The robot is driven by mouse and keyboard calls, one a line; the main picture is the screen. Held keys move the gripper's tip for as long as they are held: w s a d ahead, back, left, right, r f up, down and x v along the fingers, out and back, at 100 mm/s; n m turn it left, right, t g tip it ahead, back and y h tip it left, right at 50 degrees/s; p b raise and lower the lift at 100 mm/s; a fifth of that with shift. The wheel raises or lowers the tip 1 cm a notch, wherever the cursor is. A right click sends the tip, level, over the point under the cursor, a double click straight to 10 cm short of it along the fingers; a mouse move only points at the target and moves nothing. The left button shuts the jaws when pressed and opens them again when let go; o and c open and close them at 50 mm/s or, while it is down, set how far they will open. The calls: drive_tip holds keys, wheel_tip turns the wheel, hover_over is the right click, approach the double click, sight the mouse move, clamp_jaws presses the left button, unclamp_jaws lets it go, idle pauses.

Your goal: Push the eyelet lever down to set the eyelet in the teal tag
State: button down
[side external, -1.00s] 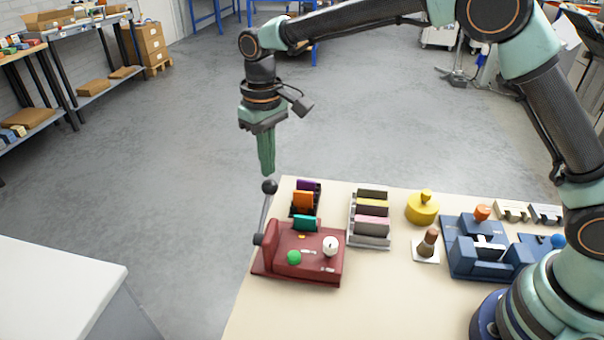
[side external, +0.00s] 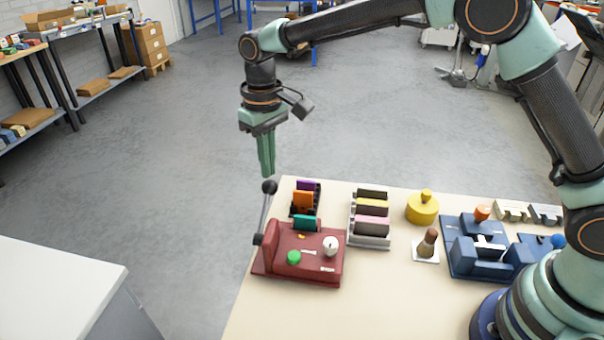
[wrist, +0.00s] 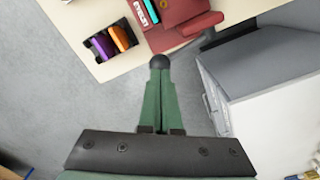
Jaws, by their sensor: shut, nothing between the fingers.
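My gripper (side external: 266,172) is shut and empty, pointing down just above the black ball knob (side external: 269,187) of the eyelet lever. In the wrist view the knob (wrist: 159,62) shows right at the fingertips (wrist: 160,78); I cannot tell whether they touch. The lever (side external: 264,213) stands raised, almost upright, at the left side of the dark red eyelet press (side external: 315,273). The teal tag (side external: 305,223) stands upright at the press's back edge; it also shows in the wrist view (wrist: 150,10). The eyelet itself is too small to make out.
A rack with purple and orange tags (side external: 303,200) stands behind the press. A pad rack (side external: 370,225), a yellow weight (side external: 422,208), a stamp (side external: 428,242) and a blue machine (side external: 478,250) stand to the right.

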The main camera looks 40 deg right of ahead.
sight(272, 194)
drive_tip(key=shift+f, duration=0.85)
drive_tip(key=shift+w+d+f, duration=0.1)
drive_tip(key=shift+f, duration=0.8)
drive_tip(key=shift+w+d+f, duration=0.1)
drive_tip(key=shift+f, duration=0.8)
drive_tip(key=shift+f, duration=1.4)
